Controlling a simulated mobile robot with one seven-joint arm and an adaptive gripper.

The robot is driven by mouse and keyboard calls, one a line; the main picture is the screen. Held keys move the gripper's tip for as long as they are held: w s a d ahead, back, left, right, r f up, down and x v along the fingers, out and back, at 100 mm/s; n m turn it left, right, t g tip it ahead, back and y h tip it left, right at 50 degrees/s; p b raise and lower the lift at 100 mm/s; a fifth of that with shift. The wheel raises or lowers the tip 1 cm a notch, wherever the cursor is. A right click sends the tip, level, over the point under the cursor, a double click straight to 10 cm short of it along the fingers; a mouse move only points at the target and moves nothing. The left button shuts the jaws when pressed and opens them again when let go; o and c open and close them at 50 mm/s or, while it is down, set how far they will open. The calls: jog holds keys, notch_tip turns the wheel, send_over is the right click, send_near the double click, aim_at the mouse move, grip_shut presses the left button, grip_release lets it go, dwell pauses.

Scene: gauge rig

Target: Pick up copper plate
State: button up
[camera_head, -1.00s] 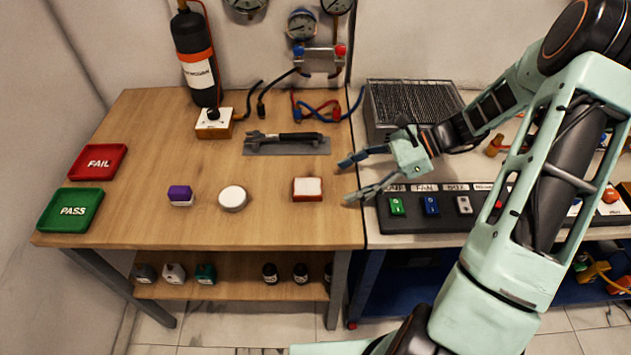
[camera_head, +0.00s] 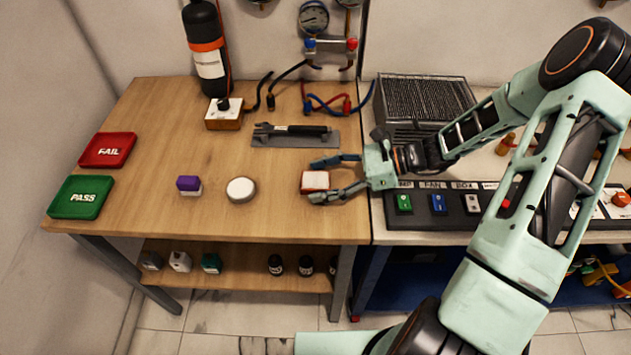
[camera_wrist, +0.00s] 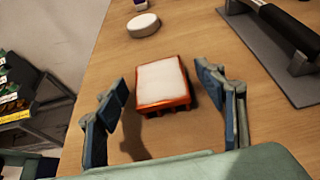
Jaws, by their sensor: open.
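A small block with a white top and an orange-red lower part, the only thing here that looks like the copper plate (camera_head: 315,181), sits on the wooden table near its right edge. It also shows in the wrist view (camera_wrist: 160,83), flat on the table between the fingers. My gripper (camera_head: 314,180) is open, with one finger on the far side of the block and one on the near side. In the wrist view my gripper (camera_wrist: 164,85) has a gap on both sides of the block. The fingers do not appear to touch it.
A round white disc (camera_head: 241,189) and a purple-topped block (camera_head: 189,185) stand to the left. A grey mat (camera_head: 268,140) with a dark-handled tool lies behind. Red FAIL (camera_head: 108,150) and green PASS (camera_head: 81,197) trays are at the far left. A switch panel (camera_head: 460,203) is at right.

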jog(key=shift+a+f, duration=0.15)
jog(key=shift+a, duration=0.2)
jog(key=shift+c, duration=0.2)
jog(key=c, duration=1.6)
